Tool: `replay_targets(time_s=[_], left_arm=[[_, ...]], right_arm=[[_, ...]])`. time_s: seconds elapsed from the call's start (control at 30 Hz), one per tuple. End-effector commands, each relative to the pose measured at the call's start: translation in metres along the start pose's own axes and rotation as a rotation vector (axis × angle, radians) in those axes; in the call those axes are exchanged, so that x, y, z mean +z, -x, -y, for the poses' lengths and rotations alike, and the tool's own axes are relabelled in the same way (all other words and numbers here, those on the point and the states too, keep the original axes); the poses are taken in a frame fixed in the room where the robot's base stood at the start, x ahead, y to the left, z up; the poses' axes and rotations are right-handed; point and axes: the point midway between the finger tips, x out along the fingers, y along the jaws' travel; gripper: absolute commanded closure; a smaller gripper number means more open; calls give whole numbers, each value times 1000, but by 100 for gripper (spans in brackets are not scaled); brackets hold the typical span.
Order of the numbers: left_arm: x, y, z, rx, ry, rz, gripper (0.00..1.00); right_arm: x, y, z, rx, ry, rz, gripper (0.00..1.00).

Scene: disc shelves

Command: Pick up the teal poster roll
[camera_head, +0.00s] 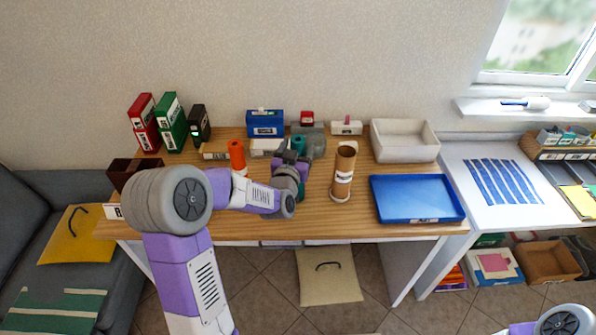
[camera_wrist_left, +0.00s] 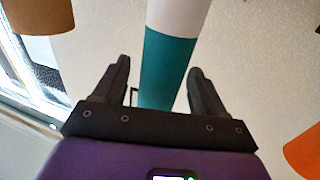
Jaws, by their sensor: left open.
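The teal poster roll (camera_wrist_left: 167,70) stands between the two dark fingers of my left gripper (camera_wrist_left: 159,66) in the left wrist view. It is teal with a white band at one end, and the fingers are apart with a gap on each side. In the head view, only a small teal part (camera_head: 298,142) shows above the gripper, and the rest is hidden behind my left arm. My left gripper is open over the wooden table (camera_head: 250,222). My right gripper is not in view.
An orange roll (camera_head: 237,156) stands left of the gripper and a brown cardboard tube (camera_head: 343,172) stands to its right. A blue tray (camera_head: 415,196) and a white bin (camera_head: 404,140) are at the right. Binders (camera_head: 171,122) and boxes line the back.

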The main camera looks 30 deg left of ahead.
Motion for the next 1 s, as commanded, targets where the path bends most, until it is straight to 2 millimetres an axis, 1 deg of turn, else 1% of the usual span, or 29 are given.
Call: replay_targets(time_s=[0.1,0.57,0.77,0.83,0.93,1.0], left_arm=[[0,0,0,0,0,0,29],[0,0,0,0,1,0,99],[-1,0,0,0,0,-1,100],[-4,0,0,0,0,-2,100],[-17,0,0,1,0,-4,100],[-31,0,-1,1,1,-6,100]], right_arm=[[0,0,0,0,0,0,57],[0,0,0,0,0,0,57],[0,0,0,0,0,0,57],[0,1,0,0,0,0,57],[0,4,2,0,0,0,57],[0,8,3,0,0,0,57]])
